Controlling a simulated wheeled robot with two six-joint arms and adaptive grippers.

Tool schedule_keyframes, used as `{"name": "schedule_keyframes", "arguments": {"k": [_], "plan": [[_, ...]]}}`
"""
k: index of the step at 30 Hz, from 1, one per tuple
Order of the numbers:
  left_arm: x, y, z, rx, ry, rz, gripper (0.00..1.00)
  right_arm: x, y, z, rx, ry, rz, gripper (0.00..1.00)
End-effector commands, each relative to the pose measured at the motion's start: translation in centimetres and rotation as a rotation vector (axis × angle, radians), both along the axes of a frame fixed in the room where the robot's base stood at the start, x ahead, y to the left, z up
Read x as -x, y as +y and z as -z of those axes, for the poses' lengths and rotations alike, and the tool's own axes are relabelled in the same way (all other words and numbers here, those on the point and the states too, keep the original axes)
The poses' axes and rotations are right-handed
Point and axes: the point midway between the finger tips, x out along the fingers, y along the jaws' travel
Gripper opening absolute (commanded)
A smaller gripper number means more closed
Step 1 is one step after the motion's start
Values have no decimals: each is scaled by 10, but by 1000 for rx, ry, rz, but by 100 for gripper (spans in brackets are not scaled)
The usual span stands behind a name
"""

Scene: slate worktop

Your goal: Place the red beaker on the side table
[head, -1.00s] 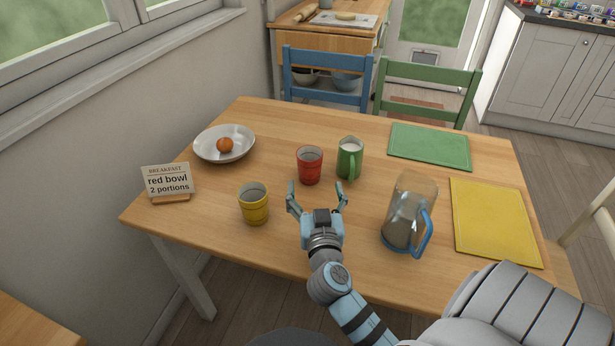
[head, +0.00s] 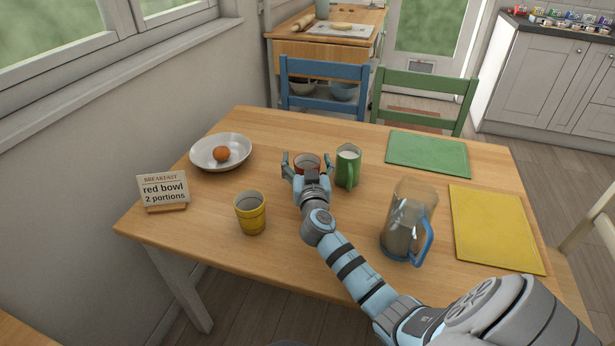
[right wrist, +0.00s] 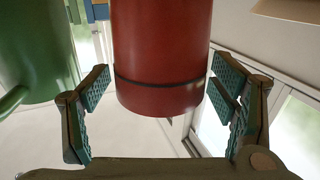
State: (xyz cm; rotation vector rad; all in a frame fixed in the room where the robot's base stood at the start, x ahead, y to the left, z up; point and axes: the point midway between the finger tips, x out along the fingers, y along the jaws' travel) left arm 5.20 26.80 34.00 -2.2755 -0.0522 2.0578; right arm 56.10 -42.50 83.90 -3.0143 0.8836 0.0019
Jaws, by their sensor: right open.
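The red beaker (head: 307,160) stands on the wooden table, mostly hidden behind my right gripper (head: 306,164) in the head view. In the right wrist view the red beaker (right wrist: 162,60) fills the middle, with a dark band around it. My right gripper (right wrist: 160,95) is open, with a finger on each side of the beaker. A gap shows between the left finger and the beaker; the right finger is close to it, and I cannot tell if it touches. My left gripper is not in view. I cannot tell which surface is the side table.
A green jug (head: 347,168) stands just right of the beaker and shows in the right wrist view (right wrist: 35,55). A yellow cup (head: 251,214), glass pitcher (head: 408,222), white bowl (head: 205,160) with an orange fruit (head: 221,153), and sign (head: 163,190) stand around. Green (head: 428,153) and yellow (head: 492,228) mats lie right.

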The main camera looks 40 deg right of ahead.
Motion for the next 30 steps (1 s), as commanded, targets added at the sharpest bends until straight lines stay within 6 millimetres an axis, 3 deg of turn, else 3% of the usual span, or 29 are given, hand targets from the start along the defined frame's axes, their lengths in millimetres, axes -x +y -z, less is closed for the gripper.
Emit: {"name": "schedule_keyframes", "arguments": {"k": [2,10,17,22,26,30], "plan": [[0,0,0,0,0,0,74,0,0,0,0,0,0,71],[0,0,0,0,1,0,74,0,0,0,0,0,0,27],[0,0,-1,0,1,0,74,1,0,-1,0,0,0,26],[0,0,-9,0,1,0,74,0,0,-16,0,-2,0,26],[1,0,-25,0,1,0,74,0,0,-47,0,-5,0,26],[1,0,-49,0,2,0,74,0,1,-102,1,-7,-2,26]]}}
